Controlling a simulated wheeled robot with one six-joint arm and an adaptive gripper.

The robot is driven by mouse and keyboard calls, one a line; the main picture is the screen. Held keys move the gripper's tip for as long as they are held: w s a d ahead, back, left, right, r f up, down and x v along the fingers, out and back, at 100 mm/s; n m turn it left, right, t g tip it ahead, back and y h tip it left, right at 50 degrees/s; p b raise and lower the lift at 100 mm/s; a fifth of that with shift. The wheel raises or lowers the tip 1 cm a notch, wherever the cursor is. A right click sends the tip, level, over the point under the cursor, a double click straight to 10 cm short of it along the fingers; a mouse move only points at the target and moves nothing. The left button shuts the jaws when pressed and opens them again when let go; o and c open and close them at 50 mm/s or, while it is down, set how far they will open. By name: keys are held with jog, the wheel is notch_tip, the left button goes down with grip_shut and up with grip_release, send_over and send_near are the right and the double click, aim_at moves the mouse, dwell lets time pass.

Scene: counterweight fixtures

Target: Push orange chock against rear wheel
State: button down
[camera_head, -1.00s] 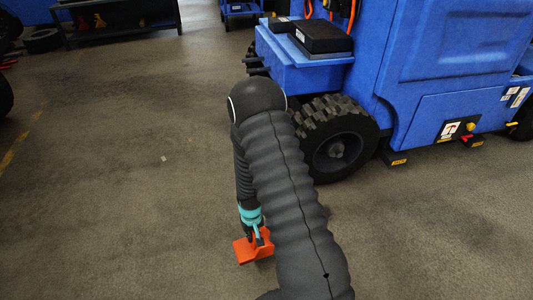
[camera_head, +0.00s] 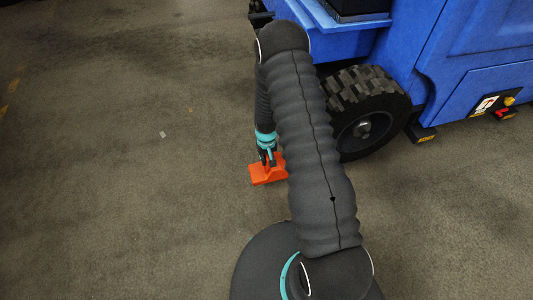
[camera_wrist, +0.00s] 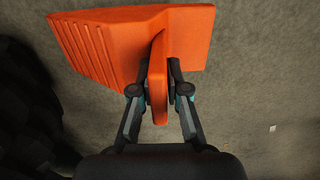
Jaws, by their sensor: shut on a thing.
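The orange chock (camera_head: 262,174) is on or just above the concrete floor, left of and nearer to me than the rear wheel (camera_head: 368,112). My arm hides its right part in the head view. In the wrist view, the chock (camera_wrist: 110,45) shows its ribbed face toward the left, and its upright handle stands between my fingers. My gripper (camera_head: 268,158) is shut on this handle; in the wrist view my gripper (camera_wrist: 160,88) has a finger on each side of it. A gap of floor lies between chock and wheel. A dark rounded shape, likely the tyre (camera_wrist: 30,100), fills the wrist view's left edge.
The blue vehicle (camera_head: 450,70) takes up the upper right, with a blue box-like part overhanging above the wheel. A dark block with a yellow mark (camera_head: 420,135) sits low beside the wheel. The floor to the left is clear except for a small pale scrap (camera_head: 163,134).

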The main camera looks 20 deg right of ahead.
jog(key=shift+w+d+f, duration=0.25)
jog(key=shift+w, duration=0.4)
jog(key=shift+f+b, duration=1.35)
jog(key=shift+f, duration=1.7)
jog(key=shift+f+b, duration=0.4)
jog(key=shift+b, duration=0.1)
jog(key=c, duration=1.1)
grip_release()
